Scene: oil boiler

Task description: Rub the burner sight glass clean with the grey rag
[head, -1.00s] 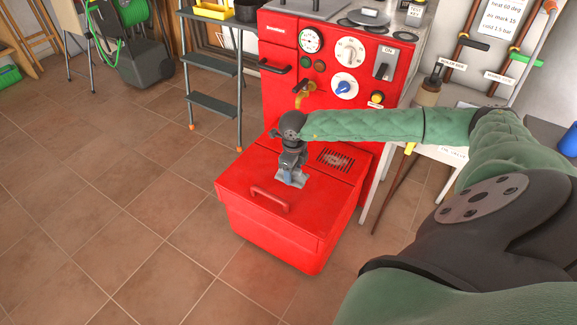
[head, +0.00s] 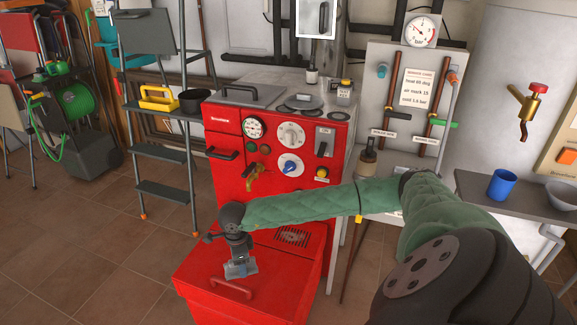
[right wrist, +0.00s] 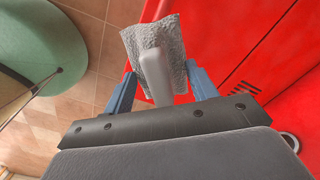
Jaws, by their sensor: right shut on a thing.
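The grey rag (right wrist: 174,38) is in my right gripper (right wrist: 160,88), between two blue fingers, with a pale grey bar in front of it. In the head view my right gripper (head: 240,270) points down above the lid of the red burner box (head: 196,278). I cannot make out the burner sight glass for certain. A small round ring (right wrist: 291,142) on red metal shows in the right wrist view, partly hidden by my gripper. My left gripper is out of view.
The red boiler (head: 228,186) stands behind the burner box, with dials, a brass tap (head: 256,176) and knobs. A stepladder (head: 165,190) is to the left. A side table (head: 500,203) with a blue cup (head: 502,184) is right.

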